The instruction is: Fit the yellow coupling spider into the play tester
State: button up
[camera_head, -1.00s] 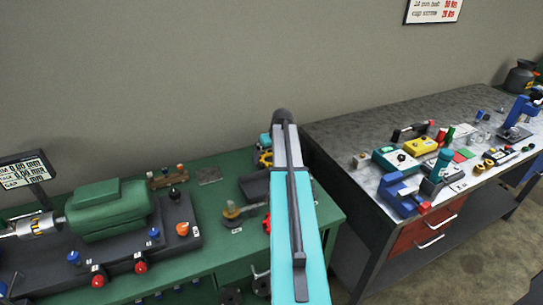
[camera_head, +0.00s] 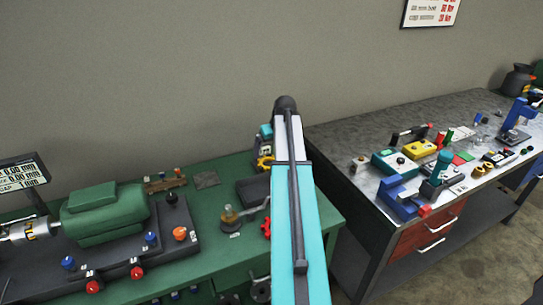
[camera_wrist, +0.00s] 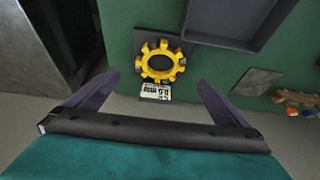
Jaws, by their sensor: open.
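The yellow coupling spider (camera_wrist: 160,62) is a toothed ring in the wrist view. It lies over a dark square plate beside a small label, and it also shows partly hidden beside my arm in the head view (camera_head: 264,163). My gripper (camera_wrist: 157,88) is open and empty, its two dark fingers spread to either side below the spider in the picture. They look apart from it. In the head view my arm hides the gripper. A dark plate (camera_wrist: 196,44) with a small white label (camera_wrist: 155,92) is around the spider; I cannot tell whether it is the play tester.
A dark tray (camera_wrist: 229,18) lies beside the spider on the green bench (camera_head: 205,255). A red toothed piece (camera_head: 266,228) is near the bench's right end. A green motor (camera_head: 103,214) stands at left. The right-hand bench (camera_head: 350,128) holds several tools and devices.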

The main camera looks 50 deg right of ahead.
jog(key=v, duration=0.6)
jog(key=shift+b, duration=0.45)
jog(key=shift+s, duration=0.1)
dwell(0.6)
